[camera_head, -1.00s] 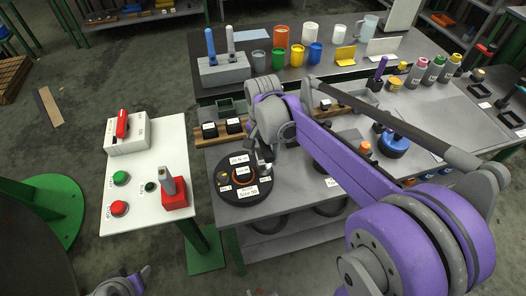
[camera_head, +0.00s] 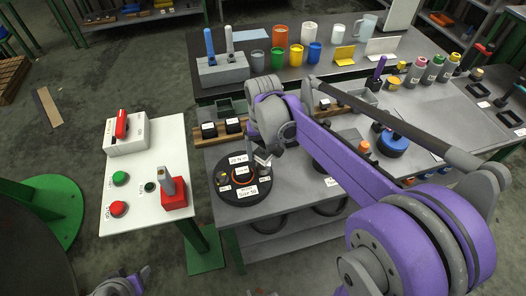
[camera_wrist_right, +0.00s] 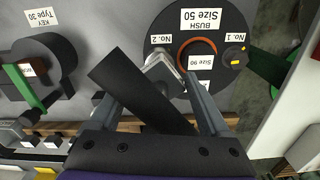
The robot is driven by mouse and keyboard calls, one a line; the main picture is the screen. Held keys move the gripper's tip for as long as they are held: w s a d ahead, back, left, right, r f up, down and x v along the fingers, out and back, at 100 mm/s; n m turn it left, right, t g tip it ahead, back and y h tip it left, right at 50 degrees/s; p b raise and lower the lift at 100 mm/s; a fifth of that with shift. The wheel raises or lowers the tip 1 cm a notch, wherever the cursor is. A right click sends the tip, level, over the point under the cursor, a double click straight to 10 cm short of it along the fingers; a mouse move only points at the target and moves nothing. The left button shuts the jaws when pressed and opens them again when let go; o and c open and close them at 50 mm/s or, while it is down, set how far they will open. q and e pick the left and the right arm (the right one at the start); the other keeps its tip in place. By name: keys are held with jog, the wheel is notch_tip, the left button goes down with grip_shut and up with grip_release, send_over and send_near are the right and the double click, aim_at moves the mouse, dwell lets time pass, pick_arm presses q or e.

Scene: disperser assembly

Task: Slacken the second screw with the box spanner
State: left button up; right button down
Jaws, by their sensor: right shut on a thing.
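The round black fixture (camera_head: 225,203) sits at the left end of the bench, with labels and an orange ring (camera_wrist_right: 189,46). In the right wrist view, a yellowish screw head (camera_wrist_right: 235,57) shows at the No. 1 label. My right gripper (camera_head: 262,161) is over the fixture's right side, shut on the box spanner. The spanner's dark bar (camera_wrist_right: 128,84) crosses between the fingers, and its pale metal end (camera_wrist_right: 164,72) is at the No. 2 label. The second screw is hidden under it; I cannot tell how they fit. My left gripper (camera_head: 133,283) is partly visible at the bottom left; its jaws are unclear.
A white table (camera_head: 145,205) with buttons and a red-based lever (camera_head: 174,194) stands to the left. A wooden rack (camera_head: 210,141) lies behind the fixture. A blue round part (camera_head: 391,144) is farther right. Cups and bottles stand at the back.

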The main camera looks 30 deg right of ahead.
jog(key=shift+n, duration=0.6)
pick_arm(q)
jog(key=shift+r, duration=0.1)
pick_arm(e)
jog(key=shift+r, duration=0.15)
pick_arm(q)
jog(key=shift+w+r+p, duration=0.4)
jog(key=shift+r+p, duration=0.25)
jog(key=shift+r, duration=0.25)
jog(key=shift+w+r+p, duration=0.4)
jog(key=shift+r+p, duration=0.25)
jog(key=shift+r, duration=0.2)
pick_arm(e)
jog(key=shift+m, duration=0.3)
jog(key=shift+r, duration=2.4)
pick_arm(q)
jog(key=shift+s, duration=0.2)
pick_arm(e)
jog(key=shift+s+f, duration=0.1)
jog(key=shift+s, duration=0.05)
